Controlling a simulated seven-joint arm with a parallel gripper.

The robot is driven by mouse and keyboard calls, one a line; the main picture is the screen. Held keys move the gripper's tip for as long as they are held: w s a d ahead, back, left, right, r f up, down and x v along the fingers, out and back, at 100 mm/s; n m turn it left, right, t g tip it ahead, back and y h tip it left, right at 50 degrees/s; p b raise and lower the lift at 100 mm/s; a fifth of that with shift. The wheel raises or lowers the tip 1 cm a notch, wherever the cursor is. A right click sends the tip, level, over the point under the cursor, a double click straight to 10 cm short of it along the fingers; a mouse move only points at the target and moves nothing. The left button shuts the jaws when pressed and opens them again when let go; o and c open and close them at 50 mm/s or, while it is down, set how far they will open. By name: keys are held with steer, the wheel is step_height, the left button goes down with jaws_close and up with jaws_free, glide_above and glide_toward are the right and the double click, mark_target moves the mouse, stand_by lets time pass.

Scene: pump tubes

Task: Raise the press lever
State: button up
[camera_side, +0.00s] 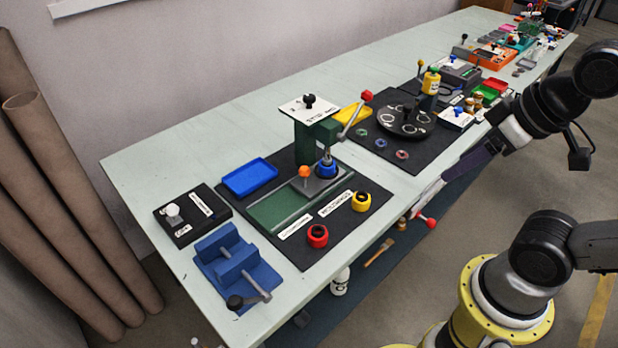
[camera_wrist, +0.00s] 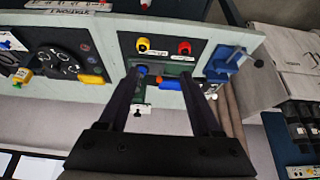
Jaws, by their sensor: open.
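The green press (camera_side: 305,145) stands on a dark mat, a white plate on top. Its lever (camera_side: 352,118) slants up and right from the press head to a red knob (camera_side: 367,97). Below the head is a blue round part (camera_side: 326,168). My gripper (camera_side: 450,178) is beyond the table's front edge, right of the press, apart from it. In the wrist view my gripper (camera_wrist: 160,85) is open, its dark fingers spread with nothing held. The press (camera_wrist: 143,88) shows beyond the fingers, upside down; I cannot make out the lever there.
Red (camera_side: 317,236) and yellow (camera_side: 361,202) round parts sit on the front of the mat. A blue tray (camera_side: 249,177), a blue clamp (camera_side: 232,262) and a yellow tray (camera_side: 353,115) are nearby. A black turntable (camera_side: 404,122) stands to the right. Bare table shows at the left.

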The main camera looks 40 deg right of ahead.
steer(key=w+d+r+m+g, duration=0.1)
steer(key=w+d+r+m, duration=0.1)
steer(key=w+r+m, duration=0.4)
steer(key=w+d+r+m+g, duration=0.1)
steer(key=w+d+r+m, duration=0.1)
steer(key=w+r, duration=0.7)
steer(key=m+g, duration=0.2)
steer(key=m, duration=0.1)
glide_above(366, 100)
step_height(366, 100, down, 9)
steer(key=shift+g+y, duration=0.3)
steer(key=shift+g, duration=0.1)
steer(key=f, duration=0.1)
steer(key=d+f, duration=0.1)
steer(key=f, duration=0.1)
steer(key=shift+d+f, duration=0.35)
steer(key=shift+f, duration=0.05)
steer(key=f, duration=0.9)
steer(key=w+f, duration=0.1)
steer(key=f, duration=0.3)
steer(key=shift+a+f, duration=0.15)
steer(key=shift+a, duration=0.25)
steer(key=shift+c, duration=0.2)
